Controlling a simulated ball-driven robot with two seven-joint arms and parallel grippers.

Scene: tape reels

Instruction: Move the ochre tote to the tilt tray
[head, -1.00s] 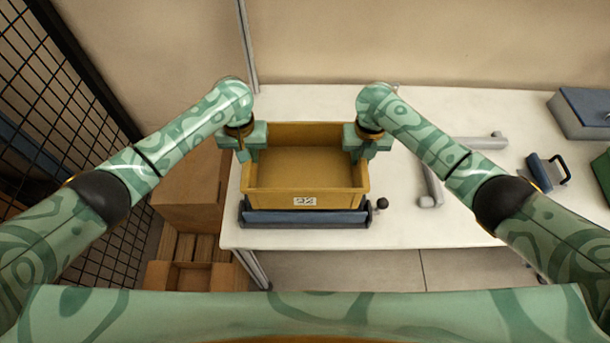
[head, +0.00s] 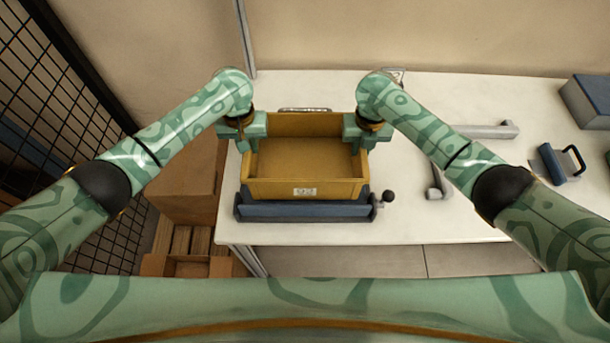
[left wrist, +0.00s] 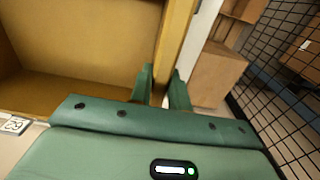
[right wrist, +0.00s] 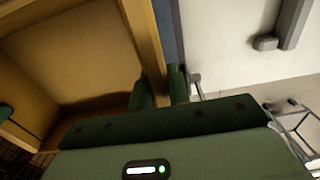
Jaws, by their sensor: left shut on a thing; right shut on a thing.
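The ochre tote (head: 305,189) is an open, empty box with a small white label on its front wall. It is over the blue-grey tilt tray (head: 300,211), whose front edge and right-hand knob show below it. I cannot tell whether the tote touches the tray. My left gripper (head: 243,138) is shut on the tote's left wall; the wall also shows between the fingers in the left wrist view (left wrist: 165,80). My right gripper (head: 366,138) is shut on the tote's right wall, seen also in the right wrist view (right wrist: 160,85).
The white table (head: 440,215) has grey tube parts (head: 480,130) to the right of the tote. Cardboard boxes (head: 188,190) and a black mesh fence (head: 55,100) are at the left.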

